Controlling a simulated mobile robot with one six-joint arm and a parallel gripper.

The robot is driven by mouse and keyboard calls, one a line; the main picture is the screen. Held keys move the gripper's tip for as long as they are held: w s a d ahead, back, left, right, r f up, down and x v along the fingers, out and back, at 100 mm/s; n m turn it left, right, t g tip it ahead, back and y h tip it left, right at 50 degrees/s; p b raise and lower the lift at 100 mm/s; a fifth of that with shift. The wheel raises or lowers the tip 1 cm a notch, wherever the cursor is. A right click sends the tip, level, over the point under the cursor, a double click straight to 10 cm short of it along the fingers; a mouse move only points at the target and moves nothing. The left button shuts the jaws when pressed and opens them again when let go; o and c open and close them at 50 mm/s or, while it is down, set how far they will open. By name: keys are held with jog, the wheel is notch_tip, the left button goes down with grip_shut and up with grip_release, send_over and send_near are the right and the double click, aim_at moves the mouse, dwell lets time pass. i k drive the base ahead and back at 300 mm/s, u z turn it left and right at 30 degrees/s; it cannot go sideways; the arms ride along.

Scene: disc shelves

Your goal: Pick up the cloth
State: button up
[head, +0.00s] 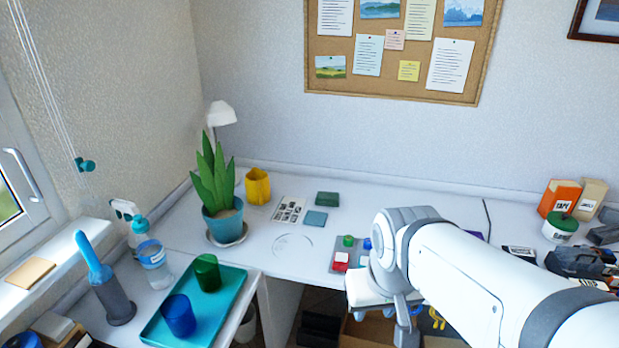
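No thing shows clearly as a cloth. A flat tan piece (30,272) lies on the window sill at the left. A small flat blue-teal square (315,219) lies on the desk behind the drawn ring. I cannot tell from this view whether either one is cloth. My white arm reaches in from the lower right and bends down at the desk's front edge. My gripper is at most partly visible below that bend, among grey parts, and its fingers cannot be made out.
A teal tray (222,309) holds a blue cup (179,315) and a green cup (207,272). A potted plant (222,217), a yellow holder (257,187) and a green block (327,198) stand further back. Boxes and a jar (560,227) crowd the right. The desk middle is mostly clear.

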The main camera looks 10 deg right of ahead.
aim_at(323, 199)
jog(key=u, duration=0.25)
jog(key=i, duration=1.35)
jog(key=z, duration=0.55)
